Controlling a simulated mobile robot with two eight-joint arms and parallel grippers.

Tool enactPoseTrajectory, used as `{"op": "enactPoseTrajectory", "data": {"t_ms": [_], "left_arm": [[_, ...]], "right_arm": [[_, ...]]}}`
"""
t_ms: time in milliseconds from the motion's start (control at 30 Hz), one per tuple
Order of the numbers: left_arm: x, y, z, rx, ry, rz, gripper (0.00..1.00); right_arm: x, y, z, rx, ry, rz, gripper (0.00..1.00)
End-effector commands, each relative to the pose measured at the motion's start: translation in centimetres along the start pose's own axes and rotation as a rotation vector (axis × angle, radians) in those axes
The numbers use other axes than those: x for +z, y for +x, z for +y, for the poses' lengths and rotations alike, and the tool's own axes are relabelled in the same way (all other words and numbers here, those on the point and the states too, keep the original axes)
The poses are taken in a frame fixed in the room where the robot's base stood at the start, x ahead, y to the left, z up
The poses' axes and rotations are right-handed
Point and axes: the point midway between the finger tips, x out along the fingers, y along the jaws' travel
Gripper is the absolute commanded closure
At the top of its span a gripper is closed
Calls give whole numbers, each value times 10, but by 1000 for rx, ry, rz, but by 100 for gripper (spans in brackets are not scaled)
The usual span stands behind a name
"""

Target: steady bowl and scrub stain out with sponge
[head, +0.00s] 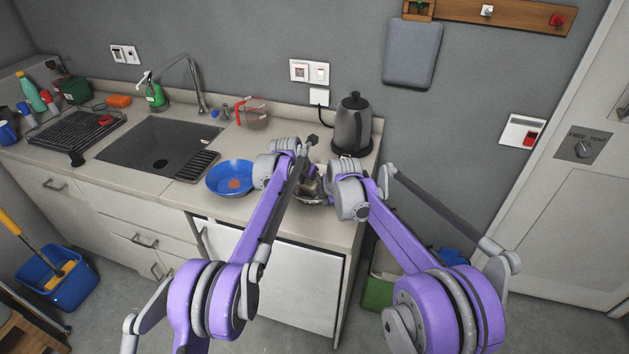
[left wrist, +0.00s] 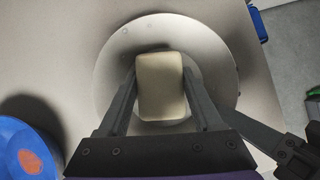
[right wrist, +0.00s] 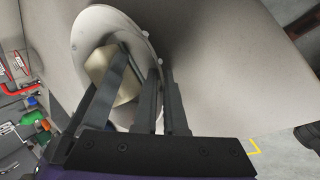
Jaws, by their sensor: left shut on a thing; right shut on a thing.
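A metal bowl (left wrist: 215,60) rests on the counter and is mostly hidden by my arms in the head view. My left gripper (left wrist: 160,80) is shut on a pale yellowish sponge (left wrist: 160,98) and holds it inside the bowl; whether the sponge presses on the bottom I cannot tell. My right gripper (right wrist: 158,78) is shut on the bowl's rim, at the right side in the left wrist view. The sponge (right wrist: 102,62) and bowl (right wrist: 90,32) also show in the right wrist view. Any stain is hidden.
A blue dish (head: 222,184) with an orange patch lies left of the bowl. A dark kettle (head: 352,127) stands behind, to the right. The sink (head: 140,150) and a red-handled jug (head: 257,115) are further left. The counter ends just right of the bowl.

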Motion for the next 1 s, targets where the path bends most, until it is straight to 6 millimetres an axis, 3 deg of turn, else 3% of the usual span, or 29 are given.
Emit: {"op": "enactPoseTrajectory", "data": {"t_ms": [233,733,1000], "left_arm": [[0,0,6,0,-1,0,78],[0,0,-11,0,0,1,78],[0,0,-9,1,-1,1,78]], "right_arm": [[1,0,0,-1,1,-1,100],[1,0,0,-1,1,-1,100],[0,0,0,0,1,-1,100]]}}
